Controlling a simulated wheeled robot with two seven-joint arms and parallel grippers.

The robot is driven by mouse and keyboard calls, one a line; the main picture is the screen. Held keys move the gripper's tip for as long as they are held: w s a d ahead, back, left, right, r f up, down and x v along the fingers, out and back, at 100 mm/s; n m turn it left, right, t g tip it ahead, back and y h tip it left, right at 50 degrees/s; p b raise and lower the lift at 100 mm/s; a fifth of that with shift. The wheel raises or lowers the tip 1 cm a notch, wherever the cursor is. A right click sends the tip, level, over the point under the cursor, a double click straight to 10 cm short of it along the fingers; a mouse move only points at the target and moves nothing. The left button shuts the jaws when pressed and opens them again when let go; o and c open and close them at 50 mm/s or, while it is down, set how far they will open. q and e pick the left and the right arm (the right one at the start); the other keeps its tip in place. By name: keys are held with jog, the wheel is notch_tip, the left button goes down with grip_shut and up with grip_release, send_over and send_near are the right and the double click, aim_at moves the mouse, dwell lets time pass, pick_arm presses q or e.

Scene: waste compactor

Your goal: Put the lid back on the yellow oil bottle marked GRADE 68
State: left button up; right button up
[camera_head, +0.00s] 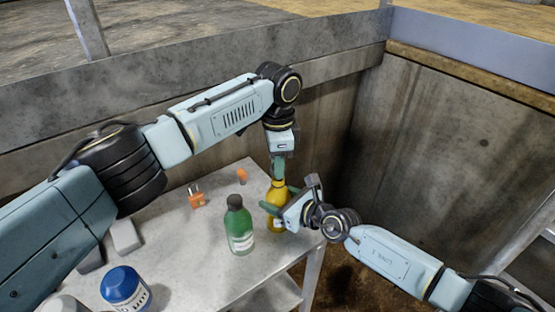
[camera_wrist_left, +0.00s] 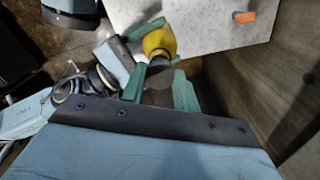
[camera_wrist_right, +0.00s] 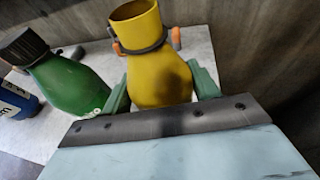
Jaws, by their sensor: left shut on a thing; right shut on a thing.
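The yellow bottle (camera_head: 277,196) stands at the right end of the table. My right gripper (camera_head: 281,202) is shut around its body from the right. In the right wrist view the bottle (camera_wrist_right: 158,72) shows an uncovered neck with a dark ring around it; no label text is readable. My left gripper (camera_head: 279,166) points down just above the bottle's neck. In the left wrist view its fingers close on a dark round lid (camera_wrist_left: 158,80), with the yellow bottle (camera_wrist_left: 160,42) just beyond it. I cannot tell whether lid and neck touch.
A green bottle with a dark cap (camera_head: 240,228) stands close left of the yellow one. A blue-capped container (camera_head: 125,288), an orange pronged item (camera_head: 197,198) and a small orange piece (camera_head: 242,176) are on the table (camera_head: 185,250). A concrete wall rises behind.

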aim_at(278, 195)
pick_arm(q)
jog(key=shift+f, duration=0.9)
jog(key=shift+f, duration=0.6)
